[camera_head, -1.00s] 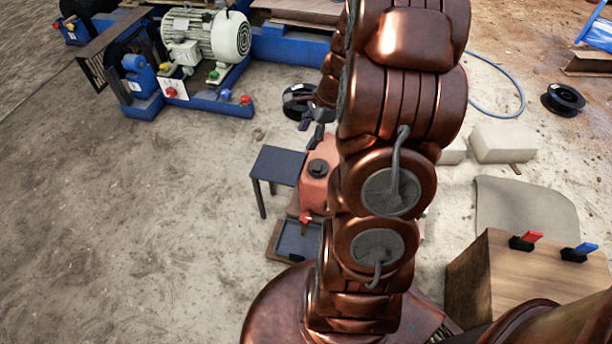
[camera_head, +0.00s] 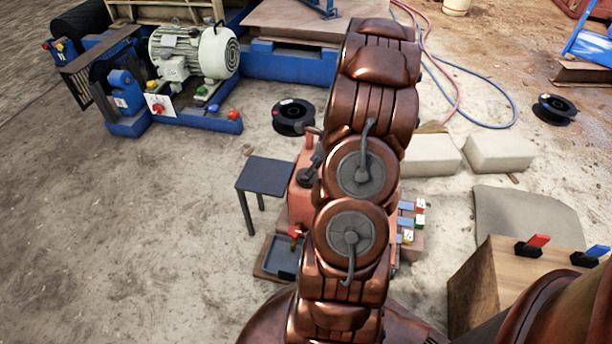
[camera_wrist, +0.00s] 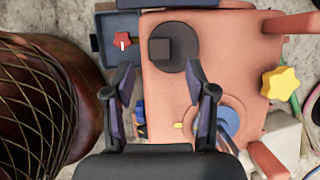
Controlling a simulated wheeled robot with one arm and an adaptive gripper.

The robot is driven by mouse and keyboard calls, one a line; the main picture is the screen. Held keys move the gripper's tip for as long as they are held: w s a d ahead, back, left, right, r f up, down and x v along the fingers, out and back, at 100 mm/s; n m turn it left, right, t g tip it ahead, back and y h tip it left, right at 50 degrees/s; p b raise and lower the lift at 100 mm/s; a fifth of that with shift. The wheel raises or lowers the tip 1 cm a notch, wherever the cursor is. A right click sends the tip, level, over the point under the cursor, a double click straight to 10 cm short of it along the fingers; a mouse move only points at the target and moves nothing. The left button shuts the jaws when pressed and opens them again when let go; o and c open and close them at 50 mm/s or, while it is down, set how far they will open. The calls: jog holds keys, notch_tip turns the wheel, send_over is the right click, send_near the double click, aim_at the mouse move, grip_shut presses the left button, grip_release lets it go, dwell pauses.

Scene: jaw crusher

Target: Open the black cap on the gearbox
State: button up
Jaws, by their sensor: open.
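The gearbox (camera_wrist: 170,90) is a salmon-red box seen from above in the wrist view; in the head view it (camera_head: 301,200) is largely hidden behind my arm. The black cap (camera_wrist: 180,47) is a round disc with a square raised block, on the gearbox top near its upper left edge in the wrist view. In the head view the cap (camera_head: 307,179) shows just left of my arm. My gripper (camera_wrist: 160,72) is open and empty, its fingers apart above the gearbox. The cap lies ahead of the fingertips, right of their middle, apparently not touched.
A yellow star knob (camera_wrist: 280,83) and salmon pipes stand at the gearbox's right. A red knob (camera_wrist: 122,41) is above a blue-grey tray (camera_head: 282,256). A small dark table (camera_head: 265,176) stands left of the gearbox. Open floor lies further left.

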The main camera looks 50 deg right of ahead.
jog(key=b+x, duration=0.1)
jog(key=x, duration=0.4)
jog(key=shift+f, duration=0.2)
grip_shut()
jog(key=shift+a, duration=0.1)
dwell(0.4)
